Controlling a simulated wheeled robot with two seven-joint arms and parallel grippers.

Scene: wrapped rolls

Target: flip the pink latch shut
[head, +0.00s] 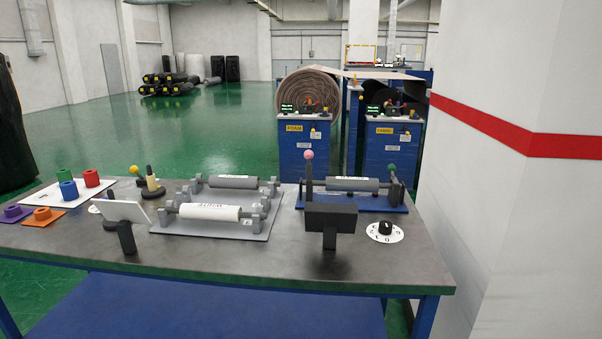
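The pink latch shows as a pink ball (308,155) on top of a dark upright lever, at the left end of a blue base plate (375,203) on the table. A dark grey roll (352,184) lies across this base. A green ball (391,167) sits lower, at the roll's right end. A black box on a stand (330,217) stands in front and hides part of the base and the foot of the pink lever. Neither of my grippers is in view.
A grey table (270,273) carries a white roll on a stand (210,211), another grey roll (233,182), a white panel (122,211), coloured cups (68,189) and a numbered dial (385,229). A white pillar with a red stripe (530,139) stands close on the right.

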